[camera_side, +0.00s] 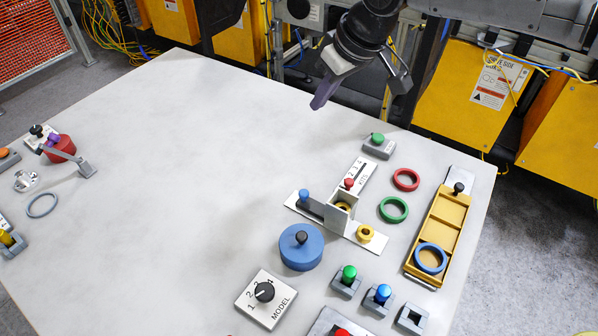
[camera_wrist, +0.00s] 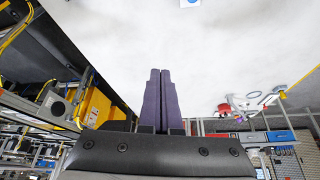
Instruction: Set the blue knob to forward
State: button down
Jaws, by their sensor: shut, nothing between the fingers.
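Several blue parts are in the side view, and I cannot tell for certain which is the task's knob. A small blue knob (camera_side: 304,195) stands at the left end of a white plate (camera_side: 367,240) with grey brackets. A blue peg (camera_side: 383,293) stands in a grey holder at the front right. A large blue round block (camera_side: 301,250) has a black knob on top. No "forward" marking is readable. My gripper (camera_side: 320,104) hangs above the far edge of the table, well away from all of these. Its purple fingers are together and empty, also in the wrist view (camera_wrist: 160,75).
A MODEL dial (camera_side: 265,299), a green peg (camera_side: 349,273), red (camera_side: 406,180) and green (camera_side: 393,210) rings, and a yellow tray (camera_side: 437,235) crowd the right side. A red cylinder (camera_side: 60,148) stands far left.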

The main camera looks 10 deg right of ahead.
jog(key=n+g, duration=0.1)
send_over(312, 204)
jog(key=w+a, duration=0.3)
notch_tip(312, 204, down, 7)
jog(key=x, duration=0.6)
jog(key=d+x, duration=0.1)
jog(key=x, duration=0.2)
jog(key=shift+s+a+f, duration=0.1)
jog(key=shift+s+f, duration=0.25)
jog(key=shift+f, duration=0.05)
jog(key=shift+s+d+f, duration=0.15)
jog(key=shift+s+d, duration=0.3)
jog(key=shift+s, duration=0.2)
jog(key=shift+s+d+f, duration=0.2)
jog(key=shift+s+d, duration=0.25)
jog(key=shift+s, duration=0.15)
jog(key=shift+s+d, duration=1.25)
